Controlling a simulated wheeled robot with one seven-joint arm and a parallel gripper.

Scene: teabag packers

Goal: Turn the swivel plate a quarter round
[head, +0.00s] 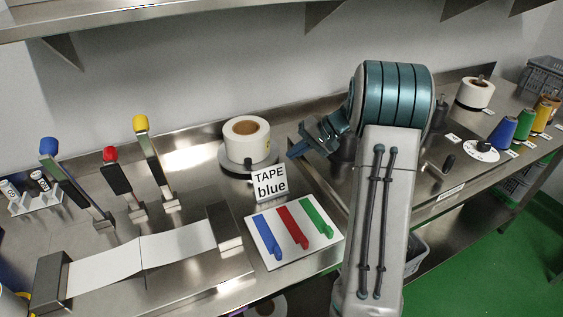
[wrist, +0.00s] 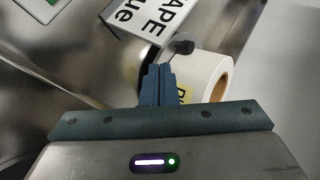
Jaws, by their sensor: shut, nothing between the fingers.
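The round swivel plate (head: 229,166) lies on the steel bench, with a white tape roll (head: 246,138) standing on it. A small dark knob (head: 248,163) stands at its near edge. My gripper (head: 292,153) is right of the plate, apart from the roll. In the wrist view, my gripper's fingers (wrist: 158,72) are together and empty. The knob (wrist: 184,46) shows just beyond and to the right of the fingertips, with the roll (wrist: 208,76) beside them. I cannot tell whether the fingers touch the knob. The roll and fingers hide part of the plate.
A "TAPE blue" sign (head: 269,183) stands close in front of the plate. A white board with coloured strips (head: 262,232) lies nearer. Levers with blue, red and yellow knobs (head: 141,123) stand left. Cones and a white dial (head: 485,156) are far right.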

